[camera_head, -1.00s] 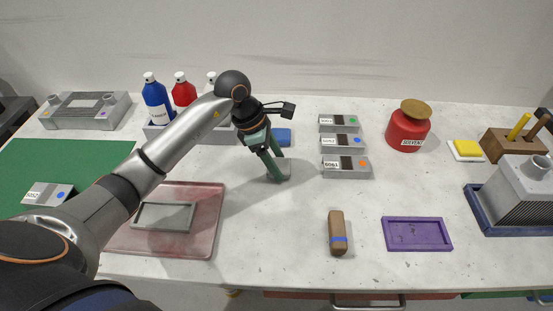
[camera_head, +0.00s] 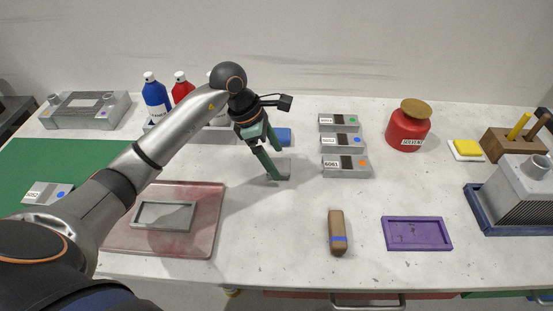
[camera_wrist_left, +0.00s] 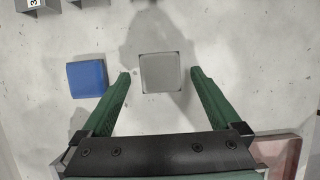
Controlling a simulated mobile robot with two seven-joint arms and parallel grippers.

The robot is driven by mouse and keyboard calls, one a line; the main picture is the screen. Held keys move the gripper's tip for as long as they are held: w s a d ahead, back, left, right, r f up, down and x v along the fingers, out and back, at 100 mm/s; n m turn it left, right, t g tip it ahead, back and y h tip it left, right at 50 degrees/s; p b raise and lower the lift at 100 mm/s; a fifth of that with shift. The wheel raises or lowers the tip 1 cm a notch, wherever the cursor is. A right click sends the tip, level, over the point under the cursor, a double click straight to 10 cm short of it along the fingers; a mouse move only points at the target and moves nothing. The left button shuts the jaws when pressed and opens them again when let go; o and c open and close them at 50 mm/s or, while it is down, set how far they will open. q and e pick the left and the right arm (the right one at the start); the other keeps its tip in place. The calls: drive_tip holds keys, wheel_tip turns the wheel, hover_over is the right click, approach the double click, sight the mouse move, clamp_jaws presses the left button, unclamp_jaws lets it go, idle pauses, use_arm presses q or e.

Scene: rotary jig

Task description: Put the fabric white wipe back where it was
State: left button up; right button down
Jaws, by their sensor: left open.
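A flat, pale grey square (camera_head: 285,170) lies on the table below my left gripper; it looks like the fabric white wipe, though it appears grey here. In the left wrist view the square (camera_wrist_left: 160,73) shows whole, with small dark marks at its corners. My left gripper (camera_head: 276,165) is open, with its green fingers pointing down. In the wrist view the left gripper (camera_wrist_left: 160,72) has one fingertip on either side of the square, with gaps on both sides. Nothing is held between the fingers. My right gripper is not in view.
A blue block (camera_wrist_left: 87,78) lies beside the square. Grey labelled boxes (camera_head: 345,166) stand to the right, and a bottle rack (camera_head: 215,135) behind. A red tray (camera_head: 212,205) lies left; a brown brush (camera_head: 337,232) and purple tray (camera_head: 417,219) are in front.

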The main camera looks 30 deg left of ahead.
use_arm(q)
drive_tip(key=v, duration=1)
drive_tip(key=shift+r, duration=0.2)
